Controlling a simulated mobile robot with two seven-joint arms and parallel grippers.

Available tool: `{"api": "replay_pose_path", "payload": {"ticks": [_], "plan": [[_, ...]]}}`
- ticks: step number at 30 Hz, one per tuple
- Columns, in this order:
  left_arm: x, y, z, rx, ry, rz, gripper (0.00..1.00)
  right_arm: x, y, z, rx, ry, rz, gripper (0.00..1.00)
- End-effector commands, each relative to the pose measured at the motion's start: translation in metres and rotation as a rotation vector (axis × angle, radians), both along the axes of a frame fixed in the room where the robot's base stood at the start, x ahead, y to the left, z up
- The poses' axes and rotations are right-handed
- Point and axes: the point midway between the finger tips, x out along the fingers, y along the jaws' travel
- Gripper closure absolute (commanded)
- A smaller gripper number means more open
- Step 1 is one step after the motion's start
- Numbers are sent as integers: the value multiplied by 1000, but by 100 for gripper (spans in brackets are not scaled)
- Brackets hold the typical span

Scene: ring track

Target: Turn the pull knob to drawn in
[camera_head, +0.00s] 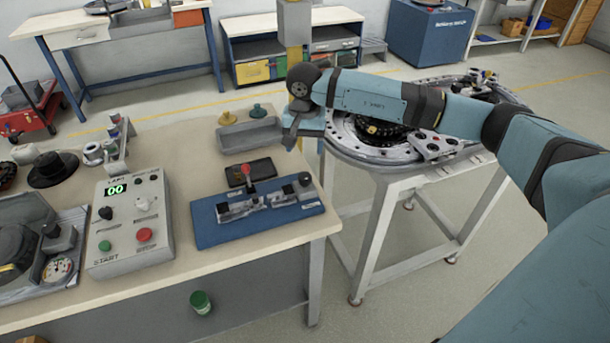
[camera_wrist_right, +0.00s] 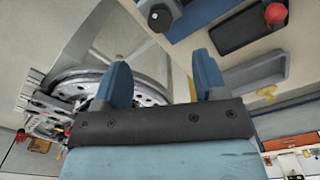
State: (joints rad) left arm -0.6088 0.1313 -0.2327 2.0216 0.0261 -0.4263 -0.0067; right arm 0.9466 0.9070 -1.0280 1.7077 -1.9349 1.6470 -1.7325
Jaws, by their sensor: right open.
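The blue fixture plate (camera_head: 215,235) lies near the right front corner of the workbench. A block with a dark knob (camera_head: 304,179) stands at its right end; a knob also shows at the top of the right wrist view (camera_wrist_right: 158,16). I cannot tell for sure that this is the pull knob, nor whether it is drawn in. A red ball-topped lever (camera_head: 246,170) stands on the same plate. My right gripper (camera_head: 290,143) hangs behind and above the plate's right end, apart from it. Its blue fingers (camera_wrist_right: 162,80) are spread and empty. My left gripper is out of view.
A grey control box (camera_head: 130,225) with a lit display stands left of the plate. A dark tray (camera_head: 251,172) and a grey bin (camera_head: 250,135) lie behind it. The ring track (camera_head: 375,150) on its white frame stands right of the bench, under my right arm.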

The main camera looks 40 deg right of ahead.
Motion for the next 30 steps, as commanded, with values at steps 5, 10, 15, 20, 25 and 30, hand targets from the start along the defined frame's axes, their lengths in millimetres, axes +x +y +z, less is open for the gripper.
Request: {"api": "replay_pose_path", "payload": {"ticks": [5,10,15,20,25,30], "plan": [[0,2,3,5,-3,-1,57,-1,1,-40,2,4,-2,34],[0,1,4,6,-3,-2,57,0,1,-74,2,2,-2,34],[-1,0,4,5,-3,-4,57,0,0,-98,3,2,-2,34],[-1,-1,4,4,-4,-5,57,0,0,-108,3,2,-3,34],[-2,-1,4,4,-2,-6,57,0,0,-109,3,0,-2,34],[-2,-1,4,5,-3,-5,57,0,0,-109,3,0,-2,46]]}}
